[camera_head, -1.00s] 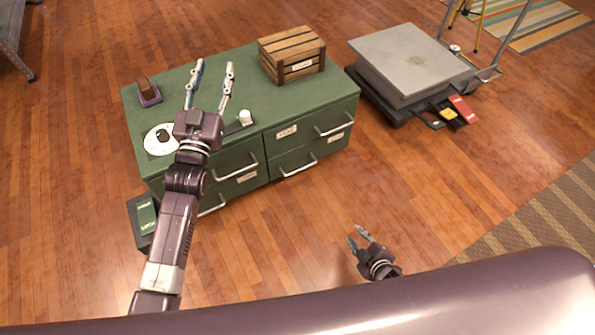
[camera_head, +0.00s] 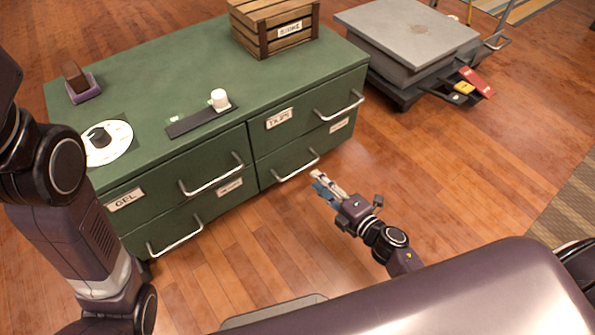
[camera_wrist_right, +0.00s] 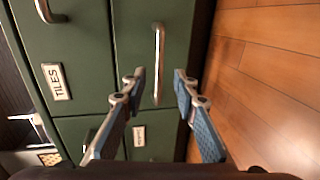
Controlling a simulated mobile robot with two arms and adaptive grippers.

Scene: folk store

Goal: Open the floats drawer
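The green cabinet (camera_head: 75,115) has drawers in two columns. The upper left is labelled GEL (camera_head: 125,199); the upper right is labelled TILES (camera_wrist_right: 56,81). The lower labels (camera_head: 230,187) (camera_head: 340,125) are too small to read, so I cannot tell which drawer is floats. All drawers look shut. My right gripper (camera_head: 322,183) is open and empty, in front of the lower right drawer's bar handle (camera_head: 297,166). In the right wrist view, this handle (camera_wrist_right: 158,65) shows ahead between the fingers (camera_wrist_right: 158,88), apart from them. My left gripper is out of view; only its arm shows at left.
On the cabinet stand a wooden crate (camera_head: 275,28), a white dial (camera_head: 107,141), a white knob on a dark strip (camera_head: 205,120) and a brown block in a purple holder (camera_head: 82,84). A grey platform cart (camera_head: 408,35) stands behind right. Floor before the cabinet is clear.

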